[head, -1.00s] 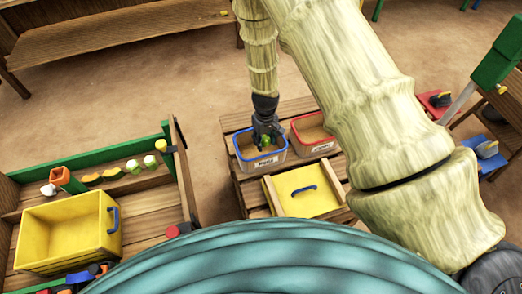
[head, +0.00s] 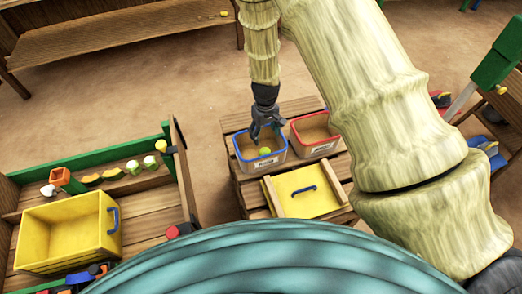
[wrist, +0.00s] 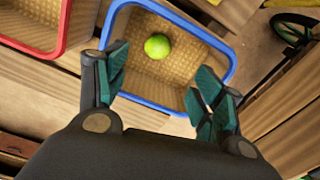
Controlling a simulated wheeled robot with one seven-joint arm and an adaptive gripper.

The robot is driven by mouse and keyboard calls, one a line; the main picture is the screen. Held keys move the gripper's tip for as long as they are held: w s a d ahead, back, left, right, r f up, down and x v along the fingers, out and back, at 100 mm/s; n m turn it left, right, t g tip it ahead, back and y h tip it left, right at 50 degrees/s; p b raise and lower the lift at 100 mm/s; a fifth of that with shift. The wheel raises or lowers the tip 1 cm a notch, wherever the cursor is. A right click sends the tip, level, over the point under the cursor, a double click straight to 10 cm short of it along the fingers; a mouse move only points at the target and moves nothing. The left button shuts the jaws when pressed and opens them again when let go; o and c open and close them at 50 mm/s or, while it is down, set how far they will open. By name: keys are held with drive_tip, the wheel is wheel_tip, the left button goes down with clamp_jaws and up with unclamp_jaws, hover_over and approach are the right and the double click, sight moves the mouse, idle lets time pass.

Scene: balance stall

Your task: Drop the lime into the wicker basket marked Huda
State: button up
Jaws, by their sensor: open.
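The lime (head: 264,151) lies on the floor of the blue-rimmed wicker basket (head: 238,150). In the wrist view the lime (wrist: 157,46) rests on the woven bottom, near one wall, apart from my fingers. The basket's blue rim (wrist: 150,103) shows around it there. My gripper (head: 266,139) is above this basket, at its far side in the head view. In the wrist view my gripper (wrist: 155,95) has its fingers spread wide with nothing between them. The basket's front label is too small to read.
A red-rimmed basket (head: 312,150) stands just right of the blue-rimmed one on the wooden crate table. A yellow lidded box (head: 307,203) is in front of them. A yellow bin (head: 60,235) and several vegetables lie on the left stand.

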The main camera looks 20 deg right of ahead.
wheel_tip(320, 180, up, 7)
idle(0.4)
drive_tip(key=shift+d, duration=0.1)
idle(0.3)
